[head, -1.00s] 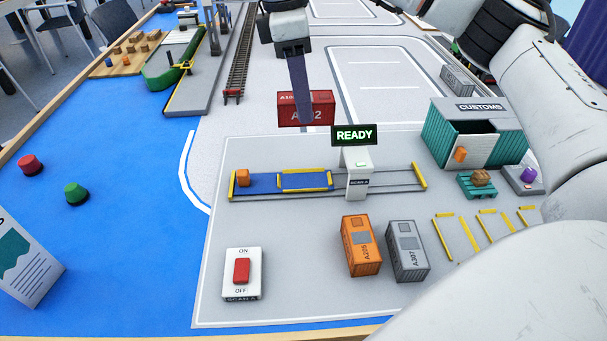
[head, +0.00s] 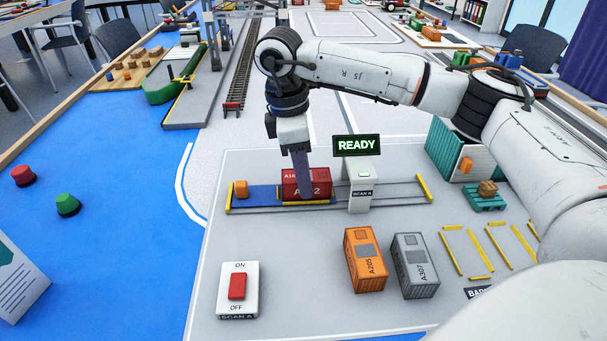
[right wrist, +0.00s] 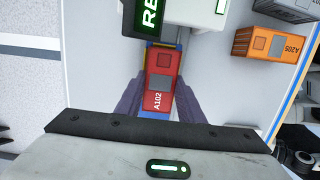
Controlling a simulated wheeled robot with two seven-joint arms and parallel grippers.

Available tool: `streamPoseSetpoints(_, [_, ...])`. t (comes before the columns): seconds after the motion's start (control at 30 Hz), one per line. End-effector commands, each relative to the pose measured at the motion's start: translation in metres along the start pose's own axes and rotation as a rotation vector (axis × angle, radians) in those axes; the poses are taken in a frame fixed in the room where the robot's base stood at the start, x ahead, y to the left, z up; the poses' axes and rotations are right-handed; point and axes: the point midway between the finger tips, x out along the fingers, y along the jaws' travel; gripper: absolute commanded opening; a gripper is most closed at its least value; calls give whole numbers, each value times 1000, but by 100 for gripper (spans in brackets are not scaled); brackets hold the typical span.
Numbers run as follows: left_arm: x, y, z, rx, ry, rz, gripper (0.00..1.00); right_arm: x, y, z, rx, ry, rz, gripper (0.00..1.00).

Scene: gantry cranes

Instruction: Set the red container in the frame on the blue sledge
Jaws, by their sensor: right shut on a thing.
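The red container (head: 306,181), marked A102, is between the fingers of my right gripper (head: 303,188), which is shut on it. It sits at the yellow frame (head: 322,203) on the blue sledge (head: 264,194) and hides most of that frame. I cannot tell whether its base rests on the sledge or hangs just above it. In the right wrist view the red container (right wrist: 161,82) lies between both fingers, with a little blue and yellow showing past its far end. My left gripper is not in view.
The scanner post (head: 361,186) with a READY sign (head: 356,145) stands just right of the container. Orange (head: 365,260) and grey (head: 414,266) containers and a red switch (head: 237,286) stand in front.

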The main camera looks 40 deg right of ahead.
Motion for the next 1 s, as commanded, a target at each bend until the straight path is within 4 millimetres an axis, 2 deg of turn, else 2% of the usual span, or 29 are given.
streamPoseSetpoints(0.27, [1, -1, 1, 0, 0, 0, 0, 3, 0, -1, 0, 0, 0, 6])
streamPoseSetpoints(0.3, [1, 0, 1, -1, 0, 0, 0, 2, 0, 0, 0, 0, 0, 41])
streamPoseSetpoints(0.37, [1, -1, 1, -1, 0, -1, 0, 2, 0, 0, -1, 0, 0, 51])
streamPoseSetpoints(0.4, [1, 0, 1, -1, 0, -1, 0, 2, 0, 0, -1, 0, 0, 53])
streamPoseSetpoints(0.63, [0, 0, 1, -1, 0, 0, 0, 1, 0, 0, -1, 0, 0, 53])
streamPoseSetpoints(0.77, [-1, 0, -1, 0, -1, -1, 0, -6, 0, 0, -1, 1, 1, 53])
streamPoseSetpoints(0.87, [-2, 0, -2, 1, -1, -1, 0, -20, 0, -1, -2, 3, 2, 53])
streamPoseSetpoints(1.0, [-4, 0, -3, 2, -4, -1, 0, -50, 0, -1, -1, 3, 3, 53])
